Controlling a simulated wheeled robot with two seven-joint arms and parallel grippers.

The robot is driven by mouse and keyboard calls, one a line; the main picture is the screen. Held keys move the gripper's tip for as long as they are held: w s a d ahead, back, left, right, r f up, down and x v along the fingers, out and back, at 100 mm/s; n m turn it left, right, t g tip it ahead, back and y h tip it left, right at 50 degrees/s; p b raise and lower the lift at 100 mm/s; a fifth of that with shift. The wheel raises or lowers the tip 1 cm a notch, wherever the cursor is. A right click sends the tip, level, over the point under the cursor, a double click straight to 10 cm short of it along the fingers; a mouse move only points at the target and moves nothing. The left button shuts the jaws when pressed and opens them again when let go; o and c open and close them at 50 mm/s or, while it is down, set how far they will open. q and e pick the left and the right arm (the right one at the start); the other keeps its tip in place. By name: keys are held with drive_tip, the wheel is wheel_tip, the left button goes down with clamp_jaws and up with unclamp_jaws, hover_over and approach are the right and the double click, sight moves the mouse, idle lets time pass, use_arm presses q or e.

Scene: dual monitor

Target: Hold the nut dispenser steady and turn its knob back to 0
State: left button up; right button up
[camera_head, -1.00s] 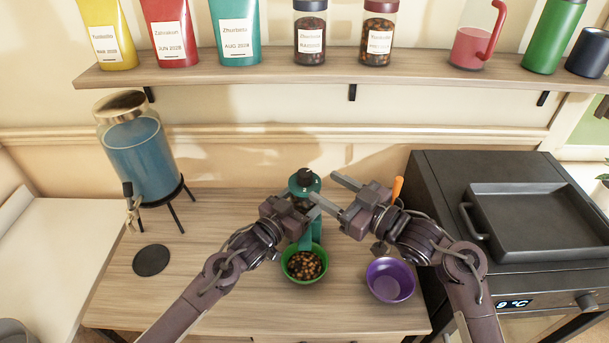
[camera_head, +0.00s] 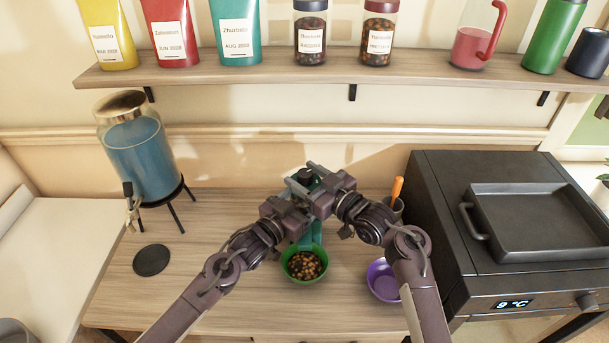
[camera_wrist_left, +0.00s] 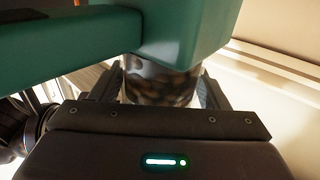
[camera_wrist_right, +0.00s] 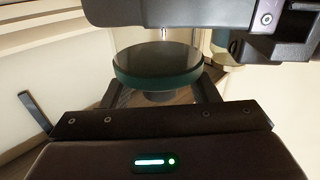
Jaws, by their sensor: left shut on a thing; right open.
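The nut dispenser (camera_head: 305,236) stands on the wooden counter, teal with a black top. My arms hide much of it in the head view. A green bowl of nuts (camera_head: 304,264) is at its foot. My left gripper (camera_wrist_left: 163,88) is shut on the dispenser's clear, nut-filled body (camera_wrist_left: 158,80), under a teal part in that view. My right gripper (camera_wrist_right: 160,92) is open at the dispenser's top, its fingers on either side of the small dark knob (camera_wrist_right: 158,97) by the teal-rimmed lid (camera_wrist_right: 155,65). Contact with the knob and its setting cannot be made out.
A purple bowl (camera_head: 381,281) is partly behind my right arm. A black oven (camera_head: 440,195) with a tray stands at the right. A blue drink dispenser (camera_head: 142,155) and a black round mat (camera_head: 151,260) are at the left. A shelf (camera_head: 340,68) runs above.

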drive_tip(key=shift+w+a, duration=0.15)
drive_tip(key=c, duration=1)
drive_tip(key=shift+o, duration=0.2)
